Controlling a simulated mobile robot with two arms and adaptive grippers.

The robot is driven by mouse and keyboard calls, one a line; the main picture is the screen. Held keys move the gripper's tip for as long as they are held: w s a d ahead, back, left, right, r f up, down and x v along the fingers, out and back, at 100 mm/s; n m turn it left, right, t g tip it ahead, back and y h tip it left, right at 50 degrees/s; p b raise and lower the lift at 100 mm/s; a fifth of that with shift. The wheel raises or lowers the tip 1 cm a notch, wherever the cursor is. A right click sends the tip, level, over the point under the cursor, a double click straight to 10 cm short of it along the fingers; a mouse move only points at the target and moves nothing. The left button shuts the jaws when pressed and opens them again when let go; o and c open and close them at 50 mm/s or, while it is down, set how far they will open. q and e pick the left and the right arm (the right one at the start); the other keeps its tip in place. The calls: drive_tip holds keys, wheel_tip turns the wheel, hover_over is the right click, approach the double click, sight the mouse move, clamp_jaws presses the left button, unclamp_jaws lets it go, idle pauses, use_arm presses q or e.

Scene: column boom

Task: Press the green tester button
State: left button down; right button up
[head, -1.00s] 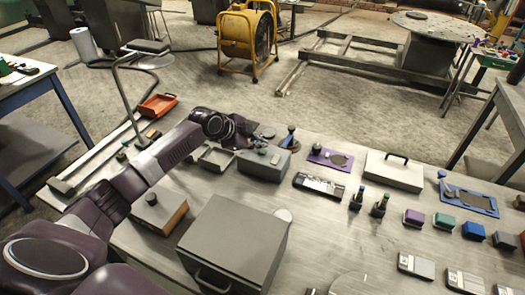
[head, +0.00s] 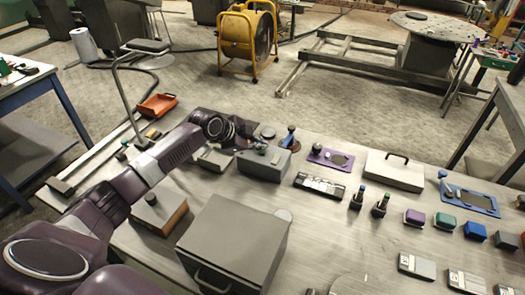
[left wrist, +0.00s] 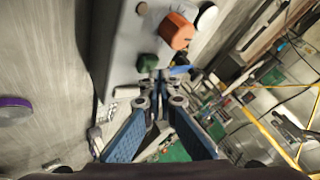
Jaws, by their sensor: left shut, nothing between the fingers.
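The grey tester box (head: 262,166) stands on the metal bench in the head view. My left gripper (head: 256,147) is over its top at the back left edge and hides part of it. In the left wrist view the box face (left wrist: 125,50) carries an orange knob (left wrist: 177,32) and a green button (left wrist: 147,62). My left gripper also shows there (left wrist: 160,88), its fingers shut and empty, with the tips close to the green button. I cannot tell whether they touch it. My right gripper is not in view.
A larger grey case (head: 235,245) stands in front of the tester. A black-and-white strip (head: 319,186) and a purple plate (head: 330,157) lie to its right, near a pale case (head: 394,171). An orange tray (head: 157,105) lies at the far left.

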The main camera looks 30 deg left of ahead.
sight(261, 151)
use_arm(q)
drive_tip(key=shift+f+b, duration=0.35)
drive_tip(key=shift+f, duration=0.2)
idle(0.4)
drive_tip(key=shift+r+p, duration=0.7)
drive_tip(key=shift+r, duration=0.25)
drive_tip(key=shift+r, duration=0.1)
drive_tip(key=shift+r+p, duration=0.25)
drive_tip(key=shift+p, duration=0.05)
wheel_tip(261, 151, up, 4)
drive_tip(key=p, duration=0.3)
drive_tip(key=shift+r, duration=0.2)
drive_tip(key=shift+f, duration=0.1)
idle(0.3)
